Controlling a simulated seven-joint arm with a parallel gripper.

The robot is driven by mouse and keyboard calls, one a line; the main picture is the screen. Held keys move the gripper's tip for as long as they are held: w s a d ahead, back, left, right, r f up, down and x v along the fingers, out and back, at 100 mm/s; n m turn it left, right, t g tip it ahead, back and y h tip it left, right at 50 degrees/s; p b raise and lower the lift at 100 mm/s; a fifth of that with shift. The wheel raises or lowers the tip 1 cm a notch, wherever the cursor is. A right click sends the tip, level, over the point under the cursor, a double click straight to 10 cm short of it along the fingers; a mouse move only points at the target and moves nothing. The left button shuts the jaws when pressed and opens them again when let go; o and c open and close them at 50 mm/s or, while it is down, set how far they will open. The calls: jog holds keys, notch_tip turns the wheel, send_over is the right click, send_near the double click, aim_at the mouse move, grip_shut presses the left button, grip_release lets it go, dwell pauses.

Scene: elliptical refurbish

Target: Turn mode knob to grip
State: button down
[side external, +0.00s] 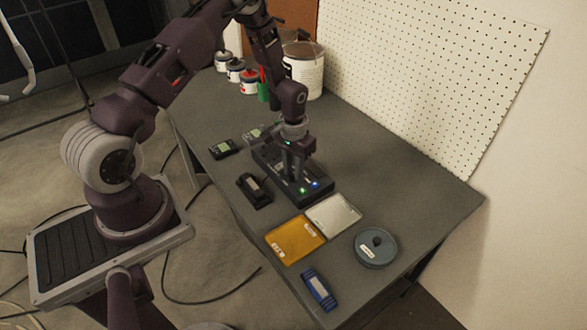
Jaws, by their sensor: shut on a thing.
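A dark control box (314,196) lies on the grey table, with a lit green light and a lit blue light at its near end. My gripper (297,178) points straight down over the middle of the box. Its fingers are shut on the mode knob, low at the top face of the box. The knob itself is hidden by the fingers, so its pointer and setting cannot be read.
Left of the box are a black handset-like block (254,190) and a small meter (223,149). In front lie an orange tray (294,240), a pale tray (334,215), a round teal container (375,248) and a blue tool (319,290). Cans and a white bucket (303,72) stand behind.

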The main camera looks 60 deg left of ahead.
aim_at(293, 173)
jog(key=shift+m, duration=1.5)
jog(key=c, duration=1.2)
grip_release()
notch_tip(293, 173, up, 7)
jog(key=shift+r, duration=0.1)
